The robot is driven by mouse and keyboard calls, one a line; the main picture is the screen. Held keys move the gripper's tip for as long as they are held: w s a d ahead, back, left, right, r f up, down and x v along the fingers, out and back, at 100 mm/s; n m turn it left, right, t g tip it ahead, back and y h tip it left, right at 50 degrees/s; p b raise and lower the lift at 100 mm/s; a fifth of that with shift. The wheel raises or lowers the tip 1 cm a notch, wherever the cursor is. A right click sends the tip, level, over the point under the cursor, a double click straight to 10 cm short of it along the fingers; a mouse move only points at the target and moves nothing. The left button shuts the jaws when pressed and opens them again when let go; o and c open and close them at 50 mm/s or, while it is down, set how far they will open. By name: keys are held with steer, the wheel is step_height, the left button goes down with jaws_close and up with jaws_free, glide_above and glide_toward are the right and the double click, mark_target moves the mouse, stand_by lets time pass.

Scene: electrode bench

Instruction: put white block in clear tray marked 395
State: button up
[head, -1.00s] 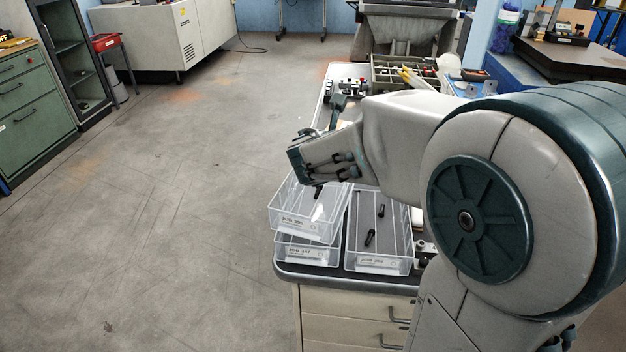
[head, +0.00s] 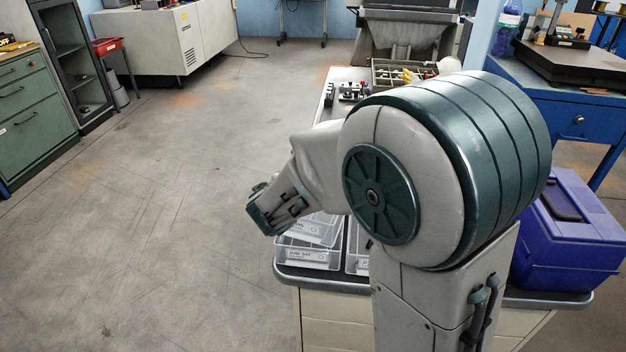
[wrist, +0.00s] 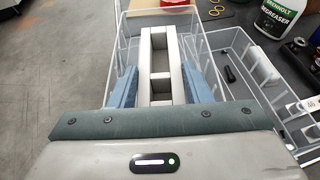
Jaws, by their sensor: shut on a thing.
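In the wrist view my gripper (wrist: 160,62) is shut on a white block (wrist: 146,62), which looks like a long frame with cross-pieces between the blue fingers. A clear tray (wrist: 124,45) lies beyond and below the fingers. In the head view my gripper (head: 276,209) is at the left of the trays, its fingertips hidden. A clear tray (head: 310,256) with a label that may read 347 sits at the bench's front left. I cannot make out 395 on any label.
Another clear tray (wrist: 218,62) lies to the right in the wrist view, with dark pieces inside. A degreaser bottle (wrist: 278,14) and small parts stand beyond it. A blue toolbox (head: 568,235) is at the right in the head view. Floor at the left is open.

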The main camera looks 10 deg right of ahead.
steer(key=shift+f+b, duration=0.5)
steer(key=shift+b, duration=0.1)
steer(key=shift+f, duration=0.1)
steer(key=o, duration=1.2)
steer(key=shift+o, duration=0.2)
